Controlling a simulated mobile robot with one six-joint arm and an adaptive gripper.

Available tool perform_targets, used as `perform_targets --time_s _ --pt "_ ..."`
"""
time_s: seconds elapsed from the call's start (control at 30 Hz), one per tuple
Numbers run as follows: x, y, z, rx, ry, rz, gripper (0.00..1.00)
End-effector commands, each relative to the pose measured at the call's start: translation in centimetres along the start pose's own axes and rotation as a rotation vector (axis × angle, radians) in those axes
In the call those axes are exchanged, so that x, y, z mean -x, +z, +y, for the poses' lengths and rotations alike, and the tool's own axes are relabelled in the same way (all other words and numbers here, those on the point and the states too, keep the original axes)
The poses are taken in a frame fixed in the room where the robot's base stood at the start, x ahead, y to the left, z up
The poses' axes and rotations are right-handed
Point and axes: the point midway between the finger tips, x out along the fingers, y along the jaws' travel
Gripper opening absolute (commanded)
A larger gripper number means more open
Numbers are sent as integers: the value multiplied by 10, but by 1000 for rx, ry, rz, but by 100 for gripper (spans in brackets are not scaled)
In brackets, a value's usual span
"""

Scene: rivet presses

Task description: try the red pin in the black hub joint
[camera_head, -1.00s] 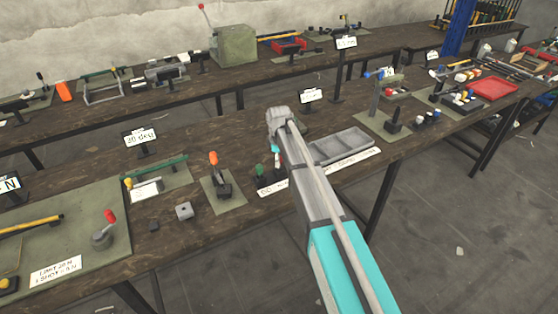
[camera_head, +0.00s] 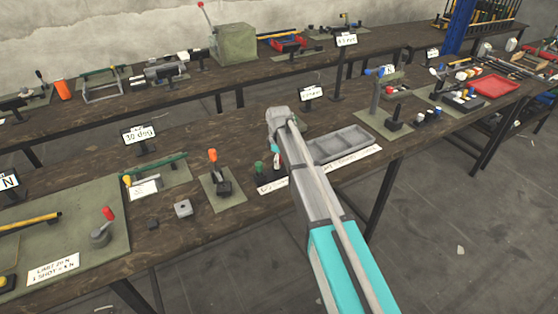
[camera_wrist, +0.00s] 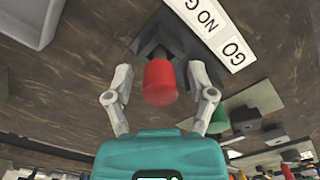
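The red pin (camera_wrist: 160,82) stands upright in a black holder (camera_wrist: 155,40) in the wrist view. My gripper (camera_wrist: 160,97) is open, with one finger on each side of the red pin and gaps visible between. The head view shows my gripper (camera_head: 275,160) low over the table, partly hidden behind my arm, which hides the red pin. A green pin (camera_head: 260,167) stands beside it. A small dark block (camera_head: 152,224) lies near the table's front edge, next to a grey block (camera_head: 183,208) with a hole; I cannot tell surely whether the dark block is the black hub joint.
A GO / NO GO label (camera_wrist: 215,30) lies by the holder. A grey tray (camera_head: 340,146) sits right of my gripper. A lever press with an orange handle (camera_head: 213,156) stands on a mat to the left. Bare tabletop lies between the blocks and the front edge.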

Motion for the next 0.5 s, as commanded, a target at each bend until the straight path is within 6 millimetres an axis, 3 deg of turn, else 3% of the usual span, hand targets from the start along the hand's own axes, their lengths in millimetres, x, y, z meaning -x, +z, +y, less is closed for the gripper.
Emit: perform_targets --time_s 0.5 --pt "3 0 0 0 0 0 77"
